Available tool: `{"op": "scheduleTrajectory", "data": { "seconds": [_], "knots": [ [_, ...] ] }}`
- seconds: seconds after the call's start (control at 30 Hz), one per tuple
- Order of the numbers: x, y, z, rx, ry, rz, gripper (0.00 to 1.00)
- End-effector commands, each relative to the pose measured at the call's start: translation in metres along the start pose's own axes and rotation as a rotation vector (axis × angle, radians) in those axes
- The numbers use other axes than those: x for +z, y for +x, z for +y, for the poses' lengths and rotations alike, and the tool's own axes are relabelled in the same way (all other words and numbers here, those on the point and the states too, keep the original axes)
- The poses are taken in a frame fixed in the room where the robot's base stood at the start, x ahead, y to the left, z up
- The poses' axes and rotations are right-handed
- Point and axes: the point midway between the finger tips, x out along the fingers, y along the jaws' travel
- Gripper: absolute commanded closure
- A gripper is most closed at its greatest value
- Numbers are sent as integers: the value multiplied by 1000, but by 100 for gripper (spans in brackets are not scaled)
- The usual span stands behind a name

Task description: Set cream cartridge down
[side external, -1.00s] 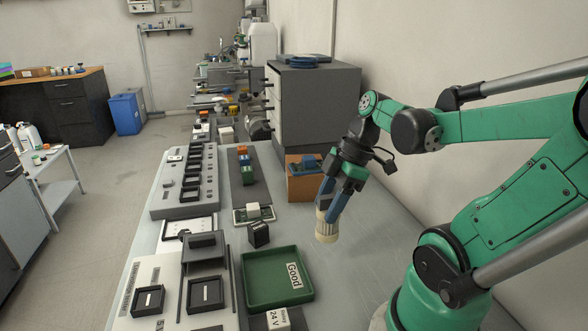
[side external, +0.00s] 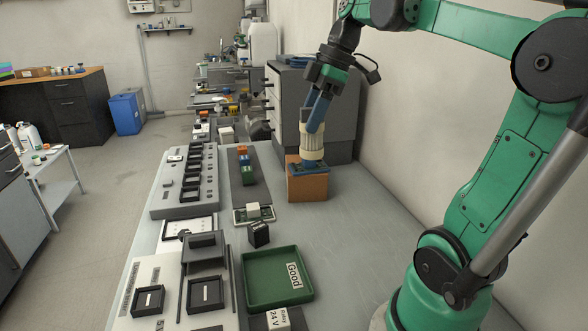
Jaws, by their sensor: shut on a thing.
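The cream cartridge (side external: 312,145) is a ribbed, pale cylinder, held roughly upright. My gripper (side external: 316,122) has its blue fingers shut on the upper part of the cartridge. The cartridge is over an orange-brown block (side external: 308,188) with a blue piece (side external: 308,169) on top, at the back of the bench near the grey cabinet. The cartridge's lower end meets the blue piece in the picture. I cannot tell whether it touches it or sits inside it.
A green tray marked Good (side external: 277,279) lies at the front of the bench. A grey drawer cabinet (side external: 335,105) stands close behind the block. A small black part (side external: 258,235) and a circuit board (side external: 254,213) lie left of the block. The bench right of the tray is clear.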

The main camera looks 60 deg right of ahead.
Motion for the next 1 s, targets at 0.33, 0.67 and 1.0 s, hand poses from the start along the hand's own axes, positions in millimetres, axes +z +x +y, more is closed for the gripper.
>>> {"op": "scheduleTrajectory", "data": {
  "seconds": [0.33,0.67,1.0],
  "knots": [
    [-33,48,107,56,132,-5,100],
    [-55,124,174,102,243,7,100],
    [-53,171,190,118,281,14,100]
  ]
}}
